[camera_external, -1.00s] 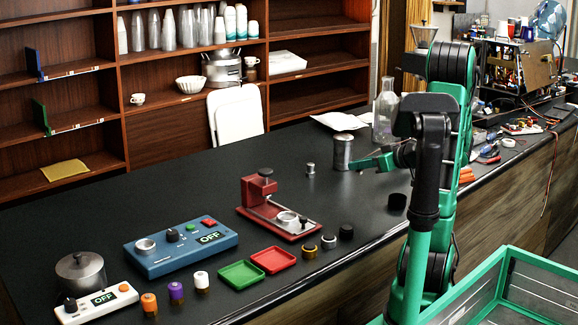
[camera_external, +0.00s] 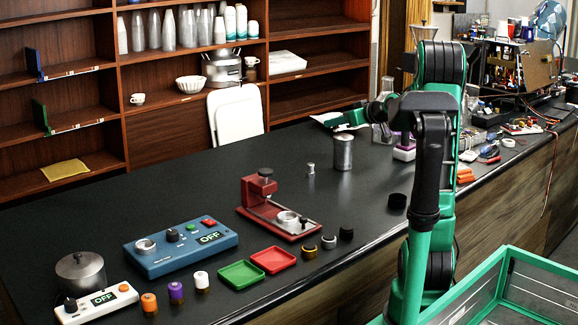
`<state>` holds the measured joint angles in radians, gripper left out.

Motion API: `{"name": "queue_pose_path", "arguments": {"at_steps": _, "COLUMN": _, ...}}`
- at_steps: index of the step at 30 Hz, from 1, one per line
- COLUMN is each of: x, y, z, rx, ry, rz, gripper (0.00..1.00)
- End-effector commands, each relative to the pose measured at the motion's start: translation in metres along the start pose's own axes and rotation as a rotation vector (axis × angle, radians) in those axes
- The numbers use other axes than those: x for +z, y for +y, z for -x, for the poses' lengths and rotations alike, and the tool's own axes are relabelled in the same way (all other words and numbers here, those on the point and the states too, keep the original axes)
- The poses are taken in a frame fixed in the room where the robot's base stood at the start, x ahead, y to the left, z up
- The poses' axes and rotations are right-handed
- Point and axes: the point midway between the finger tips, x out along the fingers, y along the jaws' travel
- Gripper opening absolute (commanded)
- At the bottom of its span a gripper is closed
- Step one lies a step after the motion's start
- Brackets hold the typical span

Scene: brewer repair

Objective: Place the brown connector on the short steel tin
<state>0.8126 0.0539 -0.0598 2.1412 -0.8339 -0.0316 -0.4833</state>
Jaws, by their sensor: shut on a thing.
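A steel tin (camera_external: 343,153), a plain upright cylinder, stands on the black counter right of the middle. My gripper (camera_external: 332,120) is in the air above the tin, apart from it, with its green fingers pointing left. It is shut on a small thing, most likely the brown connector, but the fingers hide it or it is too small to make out. No brown connector shows clearly elsewhere on the counter. A much smaller steel piece (camera_external: 311,168) stands on the counter to the left of the tin.
A red press stand (camera_external: 275,215) and red (camera_external: 273,260) and green (camera_external: 241,274) trays sit in front to the left. A glass flask (camera_external: 379,130) and a purple-and-white item (camera_external: 404,150) are right of the tin.

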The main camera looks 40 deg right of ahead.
Motion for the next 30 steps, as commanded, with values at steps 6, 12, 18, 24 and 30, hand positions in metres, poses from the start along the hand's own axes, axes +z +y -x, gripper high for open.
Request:
{"name": "queue_pose_path", "arguments": {"at_steps": 6, "x": -0.056, "y": 0.009, "z": -0.033, "rx": 0.029, "ry": 0.001, "rz": -0.010, "gripper": 0.00}}
{"name": "queue_pose_path", "arguments": {"at_steps": 12, "x": -0.070, "y": 0.017, "z": -0.043, "rx": 0.044, "ry": -0.002, "rz": -0.019, "gripper": 0.00}}
{"name": "queue_pose_path", "arguments": {"at_steps": 18, "x": -0.051, "y": 0.050, "z": -0.052, "rx": 0.047, "ry": -0.005, "rz": -0.024, "gripper": 0.00}}
{"name": "queue_pose_path", "arguments": {"at_steps": 24, "x": -0.030, "y": 0.090, "z": -0.061, "rx": 0.046, "ry": -0.004, "rz": -0.022, "gripper": 0.00}}
{"name": "queue_pose_path", "arguments": {"at_steps": 30, "x": -0.014, "y": 0.120, "z": -0.070, "rx": 0.044, "ry": -0.003, "rz": -0.020, "gripper": 0.00}}
